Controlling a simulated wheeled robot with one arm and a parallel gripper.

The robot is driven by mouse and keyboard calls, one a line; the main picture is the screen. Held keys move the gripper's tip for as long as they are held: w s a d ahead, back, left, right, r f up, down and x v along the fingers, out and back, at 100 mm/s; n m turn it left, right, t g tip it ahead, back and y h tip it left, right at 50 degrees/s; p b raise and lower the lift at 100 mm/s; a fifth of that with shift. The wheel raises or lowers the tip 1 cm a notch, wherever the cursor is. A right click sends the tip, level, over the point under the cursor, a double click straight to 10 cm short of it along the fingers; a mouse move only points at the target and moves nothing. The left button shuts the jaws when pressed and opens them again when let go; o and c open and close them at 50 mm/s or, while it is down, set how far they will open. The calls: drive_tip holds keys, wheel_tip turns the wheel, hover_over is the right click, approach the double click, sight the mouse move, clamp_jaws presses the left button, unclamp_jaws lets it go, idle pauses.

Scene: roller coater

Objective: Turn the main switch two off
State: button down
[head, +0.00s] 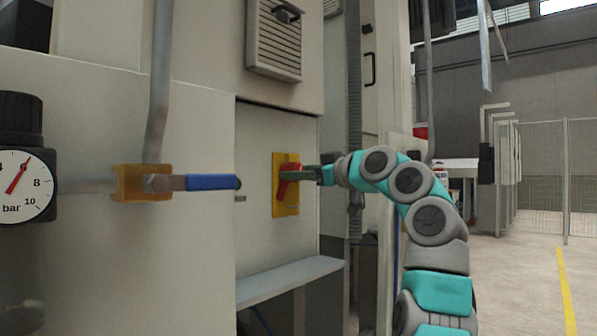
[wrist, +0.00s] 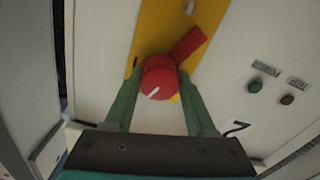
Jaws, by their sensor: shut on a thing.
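The main switch is a red rotary knob (wrist: 160,80) with a red bar handle and a white mark, set on a yellow plate (wrist: 150,35). In the head view the red switch (head: 285,186) sits on its yellow plate (head: 279,212) on the cabinet front. My gripper (wrist: 156,88) is shut on the red knob, one green finger on each side. In the wrist view the red bar slants up to the right and the white mark slants the same way. In the head view my gripper (head: 297,175) reaches the switch from the right.
A green button (wrist: 255,87) and a reddish button (wrist: 287,99) are on the panel. A blue lever valve (head: 211,182) and a pressure gauge (head: 23,186) are to the left. A grey ledge (head: 287,281) juts out below the switch. Open floor lies at right.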

drive_tip(key=n, duration=0.4)
drive_tip(key=shift+n, duration=0.4)
idle(0.4)
drive_tip(key=shift+c, duration=1.1)
unclamp_jaws()
drive_tip(key=b+v, duration=0.1)
drive_tip(key=v, duration=0.6)
drive_tip(key=shift+s+d+b, duration=0.25)
drive_tip(key=shift+d+b, duration=0.05)
